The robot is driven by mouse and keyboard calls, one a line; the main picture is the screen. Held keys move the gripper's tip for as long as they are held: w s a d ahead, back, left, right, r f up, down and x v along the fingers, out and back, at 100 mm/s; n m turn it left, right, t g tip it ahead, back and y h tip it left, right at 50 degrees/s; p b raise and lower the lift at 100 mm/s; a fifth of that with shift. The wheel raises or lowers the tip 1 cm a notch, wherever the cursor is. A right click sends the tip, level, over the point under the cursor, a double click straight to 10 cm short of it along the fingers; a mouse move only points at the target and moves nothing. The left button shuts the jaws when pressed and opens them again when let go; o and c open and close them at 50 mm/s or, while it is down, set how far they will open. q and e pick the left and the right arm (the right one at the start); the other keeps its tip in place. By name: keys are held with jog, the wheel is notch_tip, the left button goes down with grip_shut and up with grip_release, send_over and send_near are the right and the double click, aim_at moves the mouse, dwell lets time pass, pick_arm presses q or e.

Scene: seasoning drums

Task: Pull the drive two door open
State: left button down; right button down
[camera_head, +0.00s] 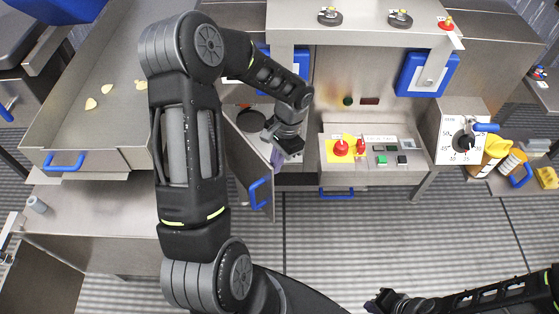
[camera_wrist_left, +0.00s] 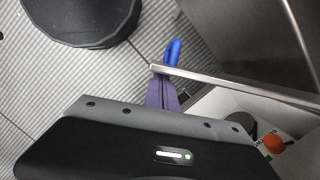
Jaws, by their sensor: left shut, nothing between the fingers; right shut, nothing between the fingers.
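A grey metal cabinet door (camera_head: 248,160) with a blue handle (camera_head: 259,194) stands partly open below the machine, swung out toward me. No label on it is readable. My left gripper (camera_head: 277,158) is shut and empty, at the opening on the inner side of this door. In the left wrist view the purple fingers (camera_wrist_left: 163,94) are close to the door's top edge (camera_wrist_left: 225,85), with the blue handle (camera_wrist_left: 174,50) beyond it. I cannot tell whether they touch. My right gripper (camera_head: 378,304) is shut and empty at the bottom of the head view, far from the door.
Right of the opening is a control panel (camera_head: 385,158) with red knobs and buttons. A dial box (camera_head: 458,132) and yellow bottles (camera_head: 497,147) stand further right. A metal tray (camera_head: 75,128) with several chips is at left. The floor (camera_head: 370,235) in front is clear.

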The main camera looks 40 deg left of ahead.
pick_arm(q)
jog(key=s+a+m, duration=0.3)
jog(key=s+m, duration=0.1)
jog(key=s, duration=0.5)
jog(key=shift+s+a+y, duration=0.2)
jog(key=shift+a+y, duration=0.15)
jog(key=shift+y, duration=0.05)
jog(key=w+d+r, duration=0.3)
jog(key=w+r, duration=0.2)
jog(key=r, duration=0.4)
jog(key=shift+d+r, duration=0.35)
jog(key=shift+d, duration=0.05)
jog(key=shift+w, duration=0.1)
